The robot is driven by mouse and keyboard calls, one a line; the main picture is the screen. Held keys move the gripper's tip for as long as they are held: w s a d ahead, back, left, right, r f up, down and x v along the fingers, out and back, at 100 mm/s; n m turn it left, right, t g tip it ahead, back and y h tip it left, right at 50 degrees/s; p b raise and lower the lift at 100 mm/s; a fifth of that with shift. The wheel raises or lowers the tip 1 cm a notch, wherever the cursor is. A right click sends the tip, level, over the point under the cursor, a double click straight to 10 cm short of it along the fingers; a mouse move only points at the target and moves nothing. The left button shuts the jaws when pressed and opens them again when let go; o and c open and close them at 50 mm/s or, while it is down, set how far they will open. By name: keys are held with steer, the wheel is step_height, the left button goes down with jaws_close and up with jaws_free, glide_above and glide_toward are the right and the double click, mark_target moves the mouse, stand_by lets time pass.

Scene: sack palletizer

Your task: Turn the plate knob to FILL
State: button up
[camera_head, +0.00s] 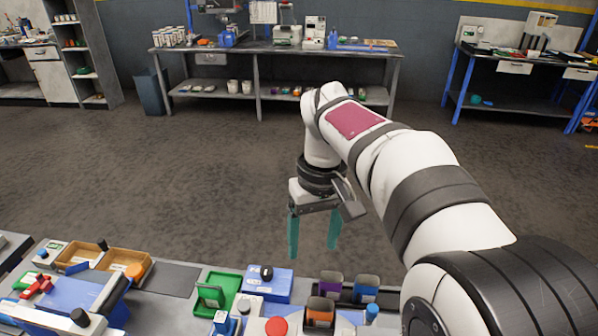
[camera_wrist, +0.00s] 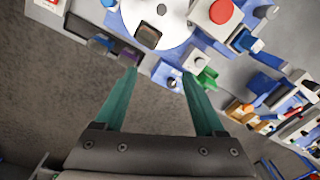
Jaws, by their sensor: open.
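A blue box (camera_head: 262,287) stands on the front bench in the head view, with a dark knob (camera_head: 266,272) on its top. A small light label is on its left side; I cannot read its words or the knob's setting. A blue block (camera_wrist: 166,76) with a small dark spot, apparently the same box, shows between and beyond my fingertips in the wrist view. My gripper (camera_head: 312,250) hangs with its two teal fingers downward, apart and empty, beyond the bench's far edge. It also shows in the wrist view (camera_wrist: 159,74). It is not touching the knob.
A green tray (camera_head: 218,293) is left of the box. A red button (camera_head: 276,326) is in front. Open floor (camera_head: 200,180) lies beyond the bench.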

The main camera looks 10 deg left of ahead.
mark_target(267, 270)
steer(key=w+a+f+n, duration=0.6)
steer(key=w+a, duration=0.3)
steer(key=a, duration=0.2)
steer(key=f, duration=1.5)
steer(key=shift+s+a+f, duration=0.1)
steer(key=shift+s, duration=0.1)
jaws_close()
